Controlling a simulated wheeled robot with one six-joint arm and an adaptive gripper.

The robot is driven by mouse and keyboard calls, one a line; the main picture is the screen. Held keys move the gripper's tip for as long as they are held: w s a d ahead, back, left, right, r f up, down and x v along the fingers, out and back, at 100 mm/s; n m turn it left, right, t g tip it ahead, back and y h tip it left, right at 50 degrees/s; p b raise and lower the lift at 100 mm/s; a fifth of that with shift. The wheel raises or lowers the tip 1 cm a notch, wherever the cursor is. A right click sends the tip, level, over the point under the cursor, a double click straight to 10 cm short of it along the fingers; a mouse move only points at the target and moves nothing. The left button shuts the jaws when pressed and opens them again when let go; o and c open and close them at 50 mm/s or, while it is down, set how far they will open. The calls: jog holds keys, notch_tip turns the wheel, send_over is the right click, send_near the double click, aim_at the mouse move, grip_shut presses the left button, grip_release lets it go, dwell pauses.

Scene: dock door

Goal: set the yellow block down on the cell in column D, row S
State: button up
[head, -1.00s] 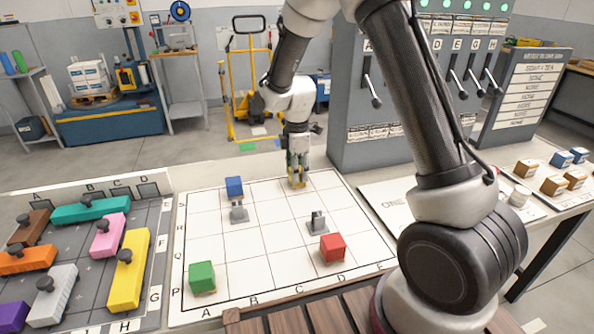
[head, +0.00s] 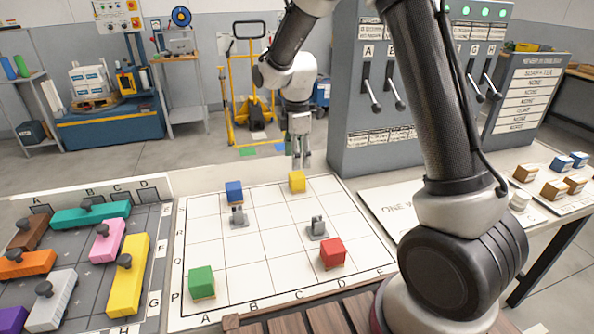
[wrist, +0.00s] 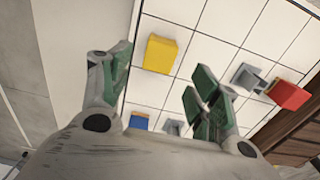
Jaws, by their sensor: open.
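The yellow block (head: 297,181) sits on the white grid board (head: 268,240), in the back row S. It appears to be in column D. My gripper (head: 302,163) is above and just behind the block, apart from it. In the wrist view the gripper (wrist: 160,90) has its fingers spread with nothing between them. The yellow block (wrist: 160,54) shows there beyond the fingertips, resting on the white cells.
On the board stand a blue block (head: 234,191), a green block (head: 202,282), a red block (head: 332,252) and two grey fixtures (head: 239,218) (head: 317,228). A tray of coloured handled pieces (head: 90,268) is at left. A lever panel (head: 385,125) rises behind right.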

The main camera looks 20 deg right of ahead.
aim_at(297, 175)
jog(key=s+d+r+m+t, duration=0.1)
jog(key=s+d+r+m, duration=0.3)
jog(key=s+r, duration=0.3)
jog(key=s+d+r+m+t, duration=0.1)
jog(key=s+d+r+m, duration=0.35)
jog(key=r, duration=0.45)
jog(key=s+d+r+m+t, duration=0.1)
jog(key=s+d+m, duration=0.2)
jog(key=s, duration=0.6)
jog(key=s+d+r+m+t, duration=0.1)
jog(key=s+d+m, duration=0.2)
jog(key=s+m, duration=0.3)
jog(key=s, duration=0.3)
jog(key=shift+d, duration=0.2)
